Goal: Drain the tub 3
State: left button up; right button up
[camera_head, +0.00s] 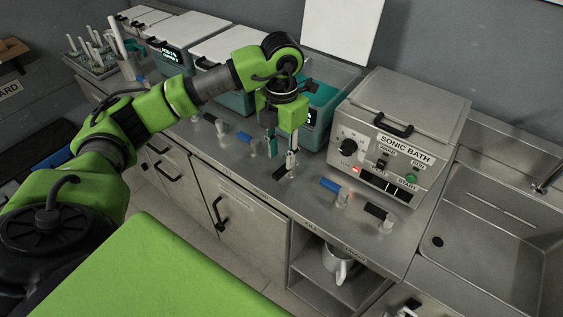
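A teal tub (340,82) stands on the counter left of the sonic bath, its white lid (342,25) raised upright behind it and teal liquid inside. Closed white-lidded teal tubs (187,32) stand farther left; I cannot read which one is tub 3. My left gripper (281,150) points down in front of the open tub, its fingers apart. A small valve with a black handle (283,173) is just below the fingers; I cannot tell whether they touch it. My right gripper is not in view.
A sonic bath (402,135) stands right of the open tub, with a blue valve (330,186) and a black valve (375,211) before it. A steel sink (490,235) is at the right. A metal jug (340,265) sits on a shelf below the counter.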

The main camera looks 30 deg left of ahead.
aim_at(282, 170)
pick_arm(q)
notch_tip(282, 170, up, 7)
jog(key=shift+r, duration=0.15)
dwell(0.6)
